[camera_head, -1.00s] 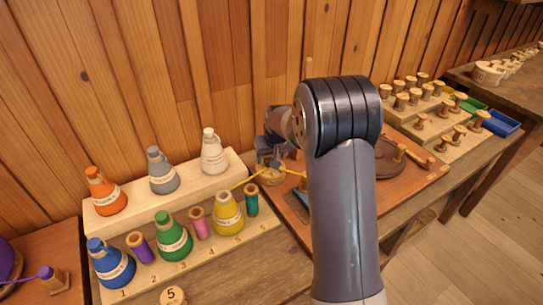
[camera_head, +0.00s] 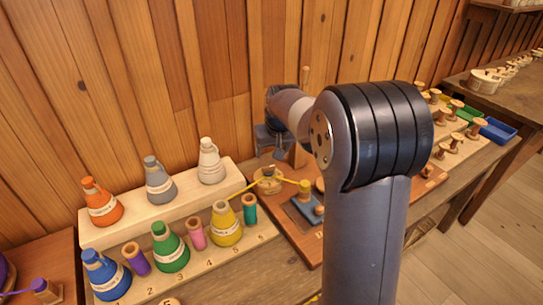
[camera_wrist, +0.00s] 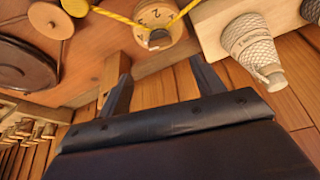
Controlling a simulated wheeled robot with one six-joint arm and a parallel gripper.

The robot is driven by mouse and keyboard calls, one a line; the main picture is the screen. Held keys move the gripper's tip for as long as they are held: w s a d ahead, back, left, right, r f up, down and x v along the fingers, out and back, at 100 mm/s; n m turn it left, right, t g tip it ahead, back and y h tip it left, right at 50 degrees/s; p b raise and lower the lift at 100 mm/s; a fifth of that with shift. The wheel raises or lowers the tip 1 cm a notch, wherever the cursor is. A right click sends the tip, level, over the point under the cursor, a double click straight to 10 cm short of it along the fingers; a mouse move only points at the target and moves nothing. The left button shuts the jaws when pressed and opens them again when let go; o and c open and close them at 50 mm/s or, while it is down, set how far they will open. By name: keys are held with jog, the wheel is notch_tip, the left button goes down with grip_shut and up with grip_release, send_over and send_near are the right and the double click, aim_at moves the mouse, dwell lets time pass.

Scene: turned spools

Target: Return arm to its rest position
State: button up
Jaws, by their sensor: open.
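My gripper (camera_wrist: 161,83) shows in the wrist view with its two dark fingers apart and nothing between them. In the head view my gripper (camera_head: 272,142) hangs near the plank wall, above and behind a round wooden dial (camera_head: 268,180). My arm's large joint covers the right middle of the head view. The numbered dial also shows in the wrist view (camera_wrist: 158,22), with a yellow cord (camera_wrist: 115,17) at it, apart from the fingers. In the head view the cord runs from the yellow cone (camera_head: 226,225) past the dial to a yellow-topped spool (camera_head: 304,188).
Orange (camera_head: 100,203), grey (camera_head: 158,181) and white (camera_head: 210,162) cones stand on a raised pale step. Several cones and spools stand in the numbered row below. A wooden board (camera_head: 300,240) lies right of them. A blue tray (camera_head: 497,131) sits far right. The plank wall is close behind my gripper.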

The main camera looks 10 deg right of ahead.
aim_at(269, 167)
jog(key=shift+s+r, duration=0.1)
jog(key=shift+r, duration=0.15)
jog(key=x, duration=1.1)
jog(key=shift+p, duration=0.4)
jog(key=shift+s, duration=0.1)
jog(key=shift+r, duration=0.1)
